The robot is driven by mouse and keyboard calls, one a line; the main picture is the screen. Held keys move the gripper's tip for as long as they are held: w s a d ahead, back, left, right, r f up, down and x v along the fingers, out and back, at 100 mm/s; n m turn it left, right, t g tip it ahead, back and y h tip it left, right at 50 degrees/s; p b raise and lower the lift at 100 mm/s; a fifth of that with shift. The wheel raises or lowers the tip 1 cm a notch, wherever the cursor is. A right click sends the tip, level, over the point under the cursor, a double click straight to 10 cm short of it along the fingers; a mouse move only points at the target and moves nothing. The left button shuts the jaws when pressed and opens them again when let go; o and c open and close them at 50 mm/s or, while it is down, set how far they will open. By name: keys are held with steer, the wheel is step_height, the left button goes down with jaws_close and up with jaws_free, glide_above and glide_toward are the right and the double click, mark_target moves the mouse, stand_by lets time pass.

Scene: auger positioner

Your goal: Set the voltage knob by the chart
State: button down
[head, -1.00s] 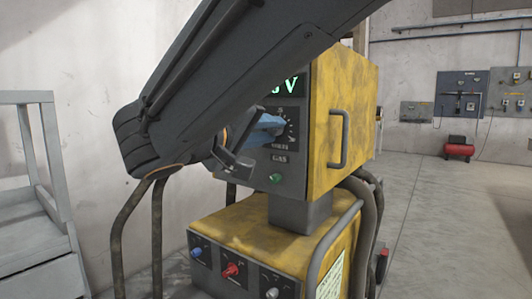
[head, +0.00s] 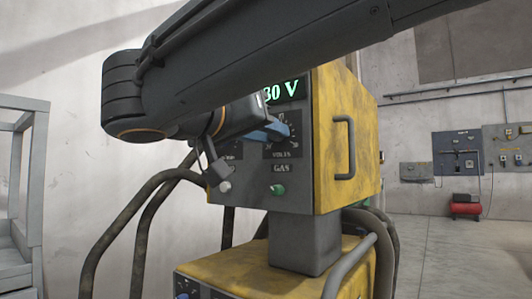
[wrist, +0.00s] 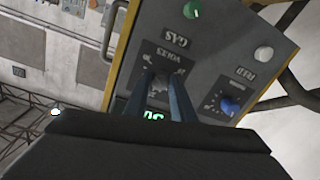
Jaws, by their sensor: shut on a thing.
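The wire feeder box (head: 345,150) has yellow sides and a grey front panel. Its green display (head: 282,91) shows a reading ending in "0 V"; the digit before looks like a 3, partly covered by my arm. The VOLTS dial (head: 284,148) is on the panel below the display. My gripper (head: 275,131) is at this dial, its blue fingers shut on the voltage knob, which they hide. The fingers also meet the VOLTS dial (wrist: 176,62) in the wrist view. The knob's pointer is hidden. No chart shows clearly now.
In the wrist view, a blue knob (wrist: 229,105), a white button (wrist: 264,53) and a green GAS button (wrist: 192,9) sit near the fingers. A handle (head: 344,147) juts from the box's right side. Thick hoses (head: 135,215) hang at left. A grey cart (head: 22,190) stands far left.

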steer(key=shift+m+b, duration=0.5)
steer(key=shift+b, duration=0.2)
steer(key=c, duration=1.5)
jaws_free()
steer(key=shift+p+v, duration=1.15)
steer(key=shift+v, duration=2.75)
steer(key=shift+f, duration=0.15)
